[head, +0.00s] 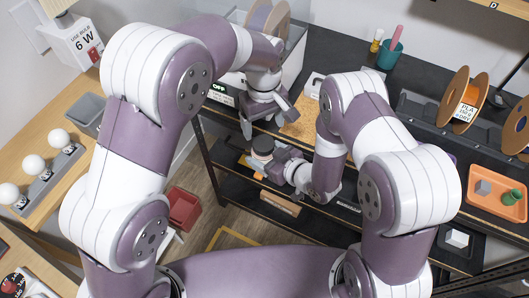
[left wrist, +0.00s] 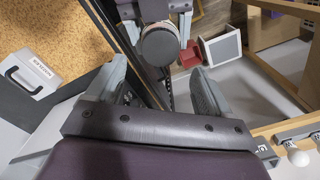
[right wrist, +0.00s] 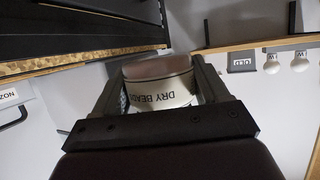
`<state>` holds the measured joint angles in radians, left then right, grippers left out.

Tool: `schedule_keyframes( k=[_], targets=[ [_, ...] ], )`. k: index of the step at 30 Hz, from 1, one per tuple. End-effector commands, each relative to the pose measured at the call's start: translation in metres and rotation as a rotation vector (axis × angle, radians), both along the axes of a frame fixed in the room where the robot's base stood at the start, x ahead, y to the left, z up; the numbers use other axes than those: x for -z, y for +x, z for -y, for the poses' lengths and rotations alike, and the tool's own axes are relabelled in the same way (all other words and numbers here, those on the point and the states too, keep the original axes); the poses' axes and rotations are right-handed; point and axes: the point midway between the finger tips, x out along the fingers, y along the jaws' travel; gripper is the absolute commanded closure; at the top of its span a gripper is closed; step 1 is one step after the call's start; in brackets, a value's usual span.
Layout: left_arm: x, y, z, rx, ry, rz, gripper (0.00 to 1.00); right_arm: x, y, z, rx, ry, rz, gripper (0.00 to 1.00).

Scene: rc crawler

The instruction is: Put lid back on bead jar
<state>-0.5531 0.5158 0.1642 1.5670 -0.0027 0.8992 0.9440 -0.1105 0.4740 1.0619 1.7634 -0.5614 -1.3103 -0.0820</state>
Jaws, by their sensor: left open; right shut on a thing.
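The bead jar (right wrist: 160,90), pale with a "DRY BEADS" label, is between the fingers of my right gripper (right wrist: 157,76) in the right wrist view. A smooth brownish band caps the jar in that view. In the head view the jar (head: 262,146) shows a dark round top, held by my right gripper (head: 268,158). The left wrist view shows this top as a grey-brown disc (left wrist: 160,46) beyond my fingertips. I cannot tell whether it is the lid or the jar's contents. My left gripper (head: 266,116) is open and empty, above and apart from the jar. No separate lid is identifiable.
A dark workbench (head: 330,60) with shelves below runs behind the grippers. A red bin (head: 183,208) stands low on the floor side. An orange tray (head: 490,212) is at far right.

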Motion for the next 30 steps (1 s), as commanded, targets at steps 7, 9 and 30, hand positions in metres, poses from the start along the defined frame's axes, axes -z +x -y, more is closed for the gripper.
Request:
schedule_keyframes(
  k=[7, 9, 30],
  targets=[
    [-0.015, 0.000, 0.000, -0.243, 0.002, 0.001, 0.19, 0.000, 0.000, 0.000, 0.000, 0.001, 0.001, 1.00],
    [-0.015, 0.000, 0.000, -0.243, 0.002, 0.001, 0.19, 0.000, 0.000, 0.000, 0.000, 0.001, 0.001, 1.00],
    [0.058, -0.001, -0.001, -0.239, 0.002, -0.001, 0.19, 0.000, 0.000, 0.000, 0.000, 0.001, 0.001, 1.00]
  ],
)
